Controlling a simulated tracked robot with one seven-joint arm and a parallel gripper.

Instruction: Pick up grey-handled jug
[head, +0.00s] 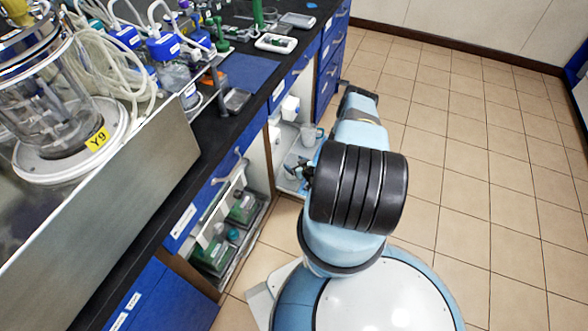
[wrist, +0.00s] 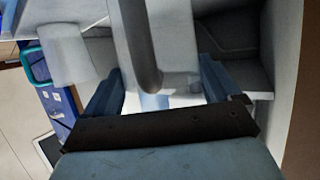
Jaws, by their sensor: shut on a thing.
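The grey-handled jug (wrist: 175,40) fills the upper middle of the wrist view, pale-bodied, with its dark grey handle (wrist: 143,55) running down between the two blue fingers of my gripper (wrist: 162,85). My gripper is shut on it at the handle; the exact contact is partly hidden by the palm edge. In the head view my gripper (head: 301,169) is inside an open cabinet under the bench, with a pale jug (head: 291,170) at its fingers.
A white jug with a teal handle (wrist: 68,55) stands left of the held jug in the wrist view. In the head view another pale jug (head: 309,134) and a white container (head: 290,106) share the cabinet. A cabinet wall (wrist: 288,80) is close on the right. The tiled floor (head: 470,150) is clear.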

